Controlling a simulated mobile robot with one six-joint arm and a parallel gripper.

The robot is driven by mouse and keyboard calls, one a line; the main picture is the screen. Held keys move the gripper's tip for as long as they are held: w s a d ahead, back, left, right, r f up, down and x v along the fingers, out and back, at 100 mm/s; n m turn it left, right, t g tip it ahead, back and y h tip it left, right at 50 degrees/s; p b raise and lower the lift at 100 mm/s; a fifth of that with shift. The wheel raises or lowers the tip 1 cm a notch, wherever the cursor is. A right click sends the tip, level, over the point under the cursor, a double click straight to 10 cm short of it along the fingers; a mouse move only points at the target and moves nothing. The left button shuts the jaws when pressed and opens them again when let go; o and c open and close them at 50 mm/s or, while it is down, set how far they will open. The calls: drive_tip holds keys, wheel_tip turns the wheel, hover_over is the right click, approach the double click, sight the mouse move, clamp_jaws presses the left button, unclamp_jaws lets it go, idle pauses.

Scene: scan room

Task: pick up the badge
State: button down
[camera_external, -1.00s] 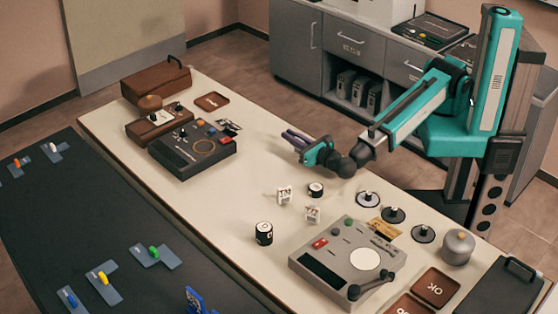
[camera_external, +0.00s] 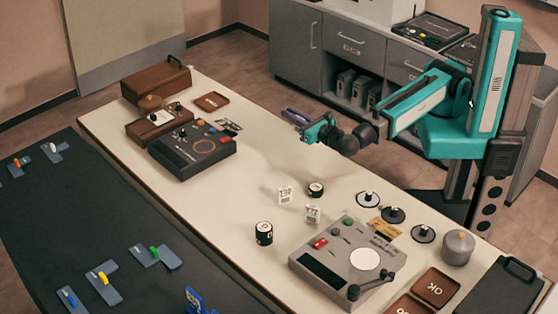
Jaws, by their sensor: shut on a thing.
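My gripper (camera_external: 290,114) is raised above the far side of the pale table, with its purple fingers pointing left. Its jaws are close together. The badge between them is too small and too hidden by the fingers to make out at this distance. My gripper is clear of the tabletop and touches nothing else that I can see.
On the table (camera_external: 225,220) stand a dark console (camera_external: 192,150), two small white printed blocks (camera_external: 285,194) (camera_external: 312,214), black cylinders (camera_external: 264,233) and a grey console (camera_external: 348,262) with a crank. The table's middle is largely free.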

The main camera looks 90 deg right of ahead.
idle(0.7)
